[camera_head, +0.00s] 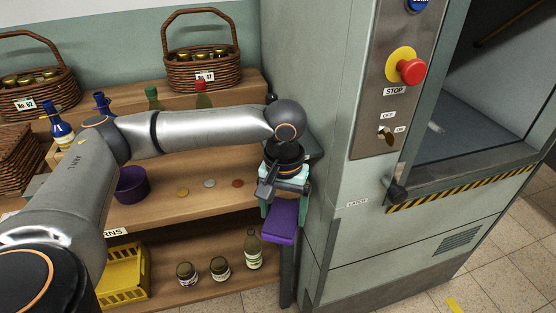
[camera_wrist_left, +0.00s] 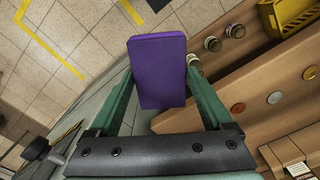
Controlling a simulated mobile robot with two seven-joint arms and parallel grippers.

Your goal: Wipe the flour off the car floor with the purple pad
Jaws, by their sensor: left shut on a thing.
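The purple pad (camera_head: 281,225) is held between the teal fingers of my left gripper (camera_head: 285,198), in front of the shelf's right end, beside the grey lift cabinet. In the left wrist view the pad (camera_wrist_left: 158,70) fills the space between the two fingers, flat face toward the camera. The lift car floor (camera_head: 490,118) shows through the open hatch at the right, well apart from the pad. A small pale patch, probably flour (camera_head: 437,128), lies near its left side; the cabinet's frame may hide more. My right gripper is not in view.
A latch handle (camera_head: 397,192) juts out by the hatch's striped sill (camera_head: 460,189). A red stop button (camera_head: 411,71) and key switch (camera_head: 386,135) sit above. Shelves (camera_head: 200,205) at left hold bottles, coins, jars, baskets and a yellow crate (camera_head: 123,276). Tiled floor lies below.

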